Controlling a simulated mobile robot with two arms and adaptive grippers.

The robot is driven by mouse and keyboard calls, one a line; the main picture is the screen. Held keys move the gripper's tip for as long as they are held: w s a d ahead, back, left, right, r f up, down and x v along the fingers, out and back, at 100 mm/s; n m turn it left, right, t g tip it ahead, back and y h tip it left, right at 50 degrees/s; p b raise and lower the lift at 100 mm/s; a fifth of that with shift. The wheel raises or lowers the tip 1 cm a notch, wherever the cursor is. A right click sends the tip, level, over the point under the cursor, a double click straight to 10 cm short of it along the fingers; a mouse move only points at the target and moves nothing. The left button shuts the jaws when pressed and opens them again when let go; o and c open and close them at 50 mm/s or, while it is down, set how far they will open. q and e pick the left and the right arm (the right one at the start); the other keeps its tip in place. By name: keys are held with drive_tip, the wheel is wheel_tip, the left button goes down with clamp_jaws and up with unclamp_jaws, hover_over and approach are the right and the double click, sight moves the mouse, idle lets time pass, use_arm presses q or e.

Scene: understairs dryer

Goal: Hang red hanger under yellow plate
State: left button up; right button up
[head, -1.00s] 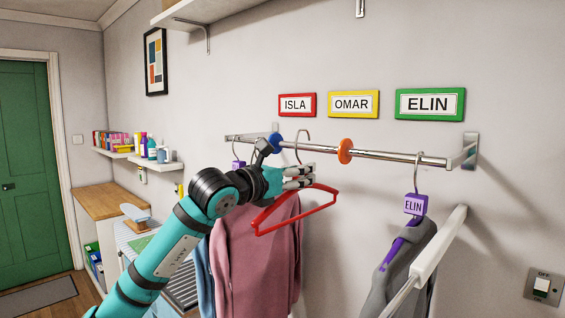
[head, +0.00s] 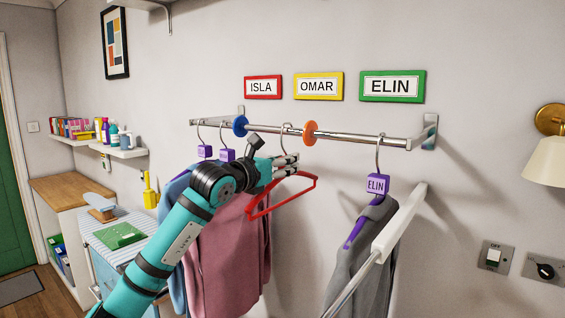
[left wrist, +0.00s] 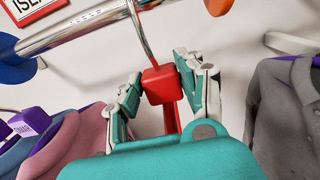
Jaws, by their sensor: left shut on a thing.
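The yellow plate (head: 319,86) reads OMAR and is on the wall above the metal rail (head: 350,138). My left gripper (head: 284,166) is shut on the red hanger (head: 311,183) at its red block (left wrist: 158,84), just below the rail. The hanger's metal hook (head: 287,140) reaches up to the rail between the blue disc (head: 240,125) and the orange disc (head: 310,132), nearer the orange one. Its top shows above the rail; I cannot tell whether it rests there. My right gripper is not in view.
Blue and pink garments (head: 235,250) hang at left, partly behind my left arm. A grey garment (head: 365,250) with an ELIN tag hangs at right. A white bar (head: 400,220) juts out beside it. The rail between the orange disc and the ELIN hanger is clear.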

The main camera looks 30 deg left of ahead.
use_arm(q)
drive_tip(key=o, duration=1.3)
drive_tip(key=s, duration=0.8)
drive_tip(key=s+a, duration=0.1)
drive_tip(key=s, duration=0.3)
